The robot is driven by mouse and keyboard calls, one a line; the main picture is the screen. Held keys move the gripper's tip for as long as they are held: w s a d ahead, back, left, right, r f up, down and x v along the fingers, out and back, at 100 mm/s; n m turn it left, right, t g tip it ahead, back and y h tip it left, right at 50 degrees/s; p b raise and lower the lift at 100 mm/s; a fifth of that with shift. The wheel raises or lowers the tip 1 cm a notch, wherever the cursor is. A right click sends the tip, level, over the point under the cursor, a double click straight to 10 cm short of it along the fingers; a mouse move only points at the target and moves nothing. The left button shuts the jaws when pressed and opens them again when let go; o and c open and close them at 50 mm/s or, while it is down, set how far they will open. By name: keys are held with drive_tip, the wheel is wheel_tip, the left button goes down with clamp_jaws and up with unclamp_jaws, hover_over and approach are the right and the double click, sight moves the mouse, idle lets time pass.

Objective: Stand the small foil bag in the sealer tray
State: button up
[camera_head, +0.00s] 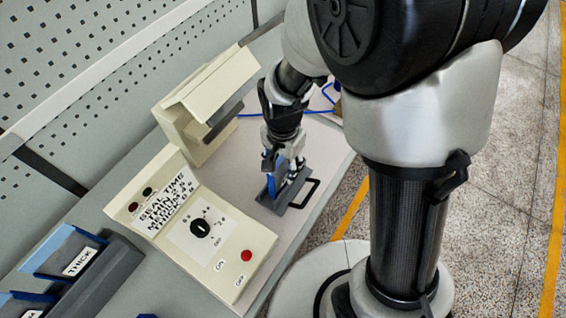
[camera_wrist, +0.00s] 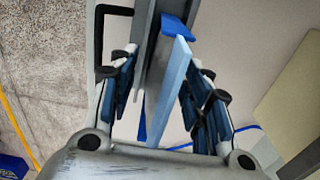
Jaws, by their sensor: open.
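The sealer tray (camera_head: 273,205) is a grey plate with a black loop handle at the bench's front edge, in front of the sealer. It also shows in the wrist view (camera_wrist: 152,55), running between my fingers. A thin pale-blue upright piece with darker blue ends (camera_wrist: 168,90), seemingly the small foil bag, stands at the tray. In the head view only a blue part (camera_head: 271,182) of it shows. My gripper (camera_head: 284,168) is open and low over the tray, its fingers either side of the pale-blue piece in the wrist view (camera_wrist: 168,65). Visible gaps separate both fingers from it.
The cream sealer (camera_head: 205,105) stands behind the tray. A cream control box (camera_head: 205,235) with a dial and red button is to its left. A dark rack labelled THICK (camera_head: 85,270) sits at lower left. A blue cable (camera_head: 327,98) lies behind my gripper.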

wheel_tip(320, 180, up, 12)
idle(0.6)
drive_tip(key=s+d+r+n+t, duration=0.4)
drive_tip(key=s+d+r+n, duration=0.3)
drive_tip(key=s+d+r, duration=0.3)
drive_tip(key=s+d, duration=0.1)
drive_tip(key=s, duration=0.2)
drive_tip(key=shift+s+n+t, duration=0.25)
drive_tip(key=shift+n+t, duration=0.05)
drive_tip(key=shift+c, duration=0.6)
idle(0.3)
